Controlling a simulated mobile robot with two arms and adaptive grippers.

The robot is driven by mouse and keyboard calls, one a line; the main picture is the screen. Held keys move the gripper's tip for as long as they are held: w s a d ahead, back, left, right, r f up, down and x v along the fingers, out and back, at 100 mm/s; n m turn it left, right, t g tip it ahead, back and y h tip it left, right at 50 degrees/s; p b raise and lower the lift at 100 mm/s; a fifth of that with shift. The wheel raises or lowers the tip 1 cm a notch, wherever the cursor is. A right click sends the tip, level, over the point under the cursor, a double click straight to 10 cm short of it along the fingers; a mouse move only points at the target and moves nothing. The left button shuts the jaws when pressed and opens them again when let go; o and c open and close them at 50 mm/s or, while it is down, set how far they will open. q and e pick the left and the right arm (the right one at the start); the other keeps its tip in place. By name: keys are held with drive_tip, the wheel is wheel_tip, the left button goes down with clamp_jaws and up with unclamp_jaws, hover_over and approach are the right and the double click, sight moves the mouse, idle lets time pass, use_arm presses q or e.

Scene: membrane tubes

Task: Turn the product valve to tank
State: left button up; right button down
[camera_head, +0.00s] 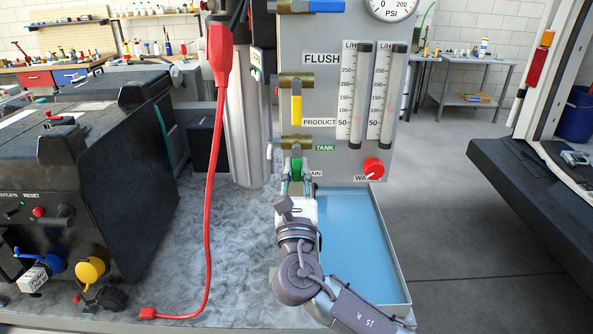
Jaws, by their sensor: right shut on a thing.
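The grey panel (330,90) carries several brass valves. One has a green handle (296,166) below its brass body (298,145); the PRODUCT label (319,122) is above it, the green TANK label (325,148) beside its body and a partly hidden DRAIN label (315,174) lower down. The green handle points down, toward the DRAIN label. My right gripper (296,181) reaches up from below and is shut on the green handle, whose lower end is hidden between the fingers. My left gripper is not in view.
A yellow handle (296,108) hangs down just above, and a blue handle (318,6) lies horizontal at the top. A red knob (374,167) and two flow tubes (357,95) are right. A blue-floored tray (352,235) lies below.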

drive_tip(key=shift+d+r+p, duration=0.1)
drive_tip(key=shift+r+p, duration=0.05)
drive_tip(key=shift+p, duration=0.25)
drive_tip(key=n+y+p, duration=0.1)
drive_tip(key=n+p, duration=0.1)
drive_tip(key=d+n+y+p, duration=0.1)
drive_tip(key=n+p, duration=0.2)
drive_tip(key=d+n+y+p, duration=0.1)
drive_tip(key=n+y+p, duration=0.1)
drive_tip(key=n+p, duration=0.1)
drive_tip(key=shift+r+g, duration=0.15)
drive_tip(key=shift+g, duration=0.25)
drive_tip(key=c, duration=1.1)
unclamp_jaws()
